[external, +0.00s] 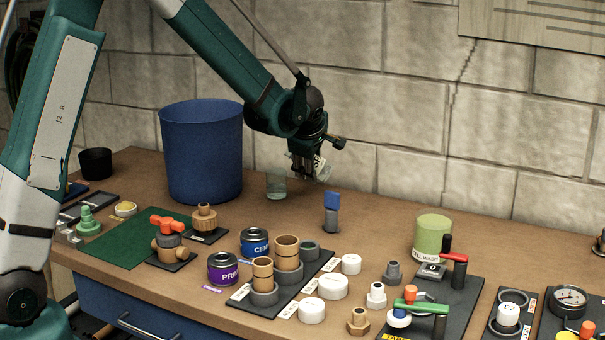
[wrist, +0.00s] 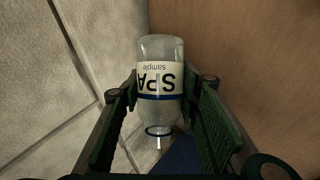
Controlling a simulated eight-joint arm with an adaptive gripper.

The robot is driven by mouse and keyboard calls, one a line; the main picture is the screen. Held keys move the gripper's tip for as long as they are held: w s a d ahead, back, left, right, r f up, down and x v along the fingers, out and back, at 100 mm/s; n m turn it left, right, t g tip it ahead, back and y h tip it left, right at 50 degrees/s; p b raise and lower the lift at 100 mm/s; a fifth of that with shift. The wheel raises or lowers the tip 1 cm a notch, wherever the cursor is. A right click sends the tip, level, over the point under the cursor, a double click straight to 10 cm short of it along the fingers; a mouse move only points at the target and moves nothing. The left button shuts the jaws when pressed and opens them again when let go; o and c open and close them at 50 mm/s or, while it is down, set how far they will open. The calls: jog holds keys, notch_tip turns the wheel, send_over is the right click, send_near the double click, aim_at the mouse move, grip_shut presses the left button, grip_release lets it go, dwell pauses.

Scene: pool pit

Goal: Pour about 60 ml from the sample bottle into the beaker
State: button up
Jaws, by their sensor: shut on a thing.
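My gripper (external: 306,170) is shut on the sample bottle (external: 320,166), above the bench near the wall. In the wrist view the clear bottle (wrist: 160,82) lies between the fingers of my gripper (wrist: 160,112); its white label reads upside down and its blue-ringed neck points to the bottom of the picture. In the external view it looks tilted, partly hidden by the fingers. A small clear beaker (external: 276,187) stands on the bench just left of and below my gripper. I cannot tell whether liquid is flowing or how much is in the beaker.
A large blue bin (external: 201,152) stands left of the beaker. A blue-capped grey fitting (external: 332,212) stands to the right. Cans, pipe fittings, white caps and valve boards crowd the front. The block wall (external: 400,110) is close behind.

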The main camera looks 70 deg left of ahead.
jog(key=shift+r+p, duration=0.35)
jog(key=shift+r, duration=0.6)
jog(key=shift+s+g+y, duration=0.15)
jog(key=shift+g+y, duration=0.15)
jog(key=shift+g, duration=0.2)
jog(key=shift+s+a+f+m+g+b, duration=0.15)
jog(key=shift+m+g+b, duration=0.3)
jog(key=shift+m+g, duration=0.05)
jog(key=shift+s+g+y, duration=0.15)
jog(key=shift+g+y, duration=0.25)
jog(key=shift+g, duration=0.1)
jog(key=shift+w+m+g+y+b, duration=0.2)
jog(key=shift+m+g+y+b, duration=0.2)
jog(key=shift+m+g+b, duration=0.25)
jog(key=f+g+b, duration=0.1)
jog(key=f+m+g+y+b, duration=0.1)
jog(key=b, duration=0.1)
jog(key=shift+w+d+f, duration=0.1)
jog(key=shift+w+d, duration=0.1)
jog(key=shift+w, duration=0.15)
jog(key=shift+w+f+m+g+y+b, duration=0.15)
jog(key=shift+f+m+g+y+b, duration=0.8)
jog(key=shift+b, duration=0.55)
jog(key=shift+f, duration=0.1)
